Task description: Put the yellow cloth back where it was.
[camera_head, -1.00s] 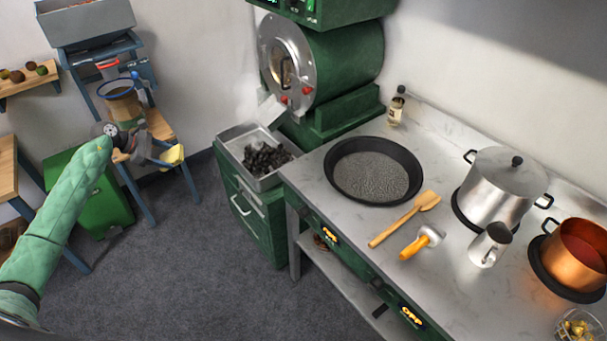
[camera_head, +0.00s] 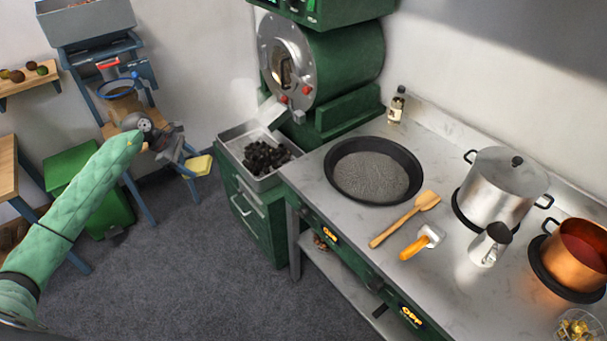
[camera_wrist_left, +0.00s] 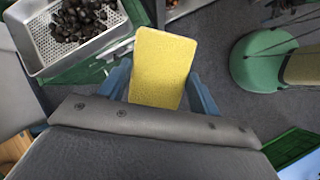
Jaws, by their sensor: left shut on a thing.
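The yellow cloth (camera_head: 199,165) is a flat, pale yellow rectangle at the tip of my left gripper (camera_head: 184,156). In the left wrist view the cloth (camera_wrist_left: 162,68) stands out between the blue fingers, and the gripper is shut on it. In the head view the gripper is in front of the small wooden stand on blue legs, left of the chestnut tray (camera_head: 231,143). The cloth hangs in the air over the grey floor. My right gripper is not in view.
The tray holds dark chestnuts on a green cabinet (camera_head: 256,226) under the green roaster (camera_head: 335,70). A steel counter with a black pan (camera_head: 330,172) and pots lies to the right. A green bin (camera_head: 112,207) stands at left. The grey floor (camera_head: 190,275) is open.

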